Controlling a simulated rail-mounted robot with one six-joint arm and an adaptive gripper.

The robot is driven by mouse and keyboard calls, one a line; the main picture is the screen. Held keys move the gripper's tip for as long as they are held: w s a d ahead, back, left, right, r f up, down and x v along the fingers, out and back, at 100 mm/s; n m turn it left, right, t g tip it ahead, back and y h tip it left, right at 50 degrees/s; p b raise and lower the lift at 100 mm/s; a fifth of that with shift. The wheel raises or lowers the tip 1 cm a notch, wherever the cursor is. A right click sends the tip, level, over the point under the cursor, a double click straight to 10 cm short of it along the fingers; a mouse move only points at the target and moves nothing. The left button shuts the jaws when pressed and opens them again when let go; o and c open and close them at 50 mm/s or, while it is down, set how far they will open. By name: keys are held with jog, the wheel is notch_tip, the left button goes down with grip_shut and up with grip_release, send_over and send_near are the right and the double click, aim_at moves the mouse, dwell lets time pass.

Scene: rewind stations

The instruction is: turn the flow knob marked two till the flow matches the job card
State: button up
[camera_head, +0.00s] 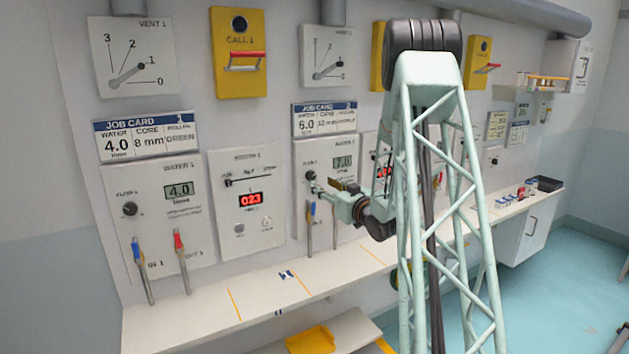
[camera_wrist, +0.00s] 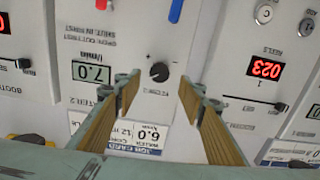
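The flow knob of the water 2 panel (camera_head: 311,175) is a small black dial. In the wrist view, which is upside down, the knob (camera_wrist: 159,72) sits between and just beyond my gripper's fingertips (camera_wrist: 159,86). The two wood-faced fingers are apart, with a gap on each side of the knob. The water 2 display (camera_head: 344,162) reads 7.0, and it also shows in the wrist view (camera_wrist: 92,72). The job card 2 (camera_head: 324,119) gives water 6.0; it shows in the wrist view too (camera_wrist: 140,140). My gripper (camera_head: 322,186) is at the panel in the head view.
Blue and red valve levers hang below the knob; the blue one (camera_head: 311,212) is close under my gripper. The water 1 panel (camera_head: 160,215) reads 4.0. A booster panel (camera_head: 247,205) reading 023 stands between them. A pale shelf (camera_head: 210,318) runs below.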

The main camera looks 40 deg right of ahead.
aim_at(312, 177)
jog(key=shift+w+d, duration=0.25)
jog(key=shift+w, duration=0.95)
jog(key=shift+w+d, duration=0.2)
jog(key=shift+w, duration=0.95)
jog(key=shift+w+d, duration=0.25)
jog(key=shift+w, duration=0.95)
jog(key=shift+c, duration=0.5)
jog(key=c, duration=0.7)
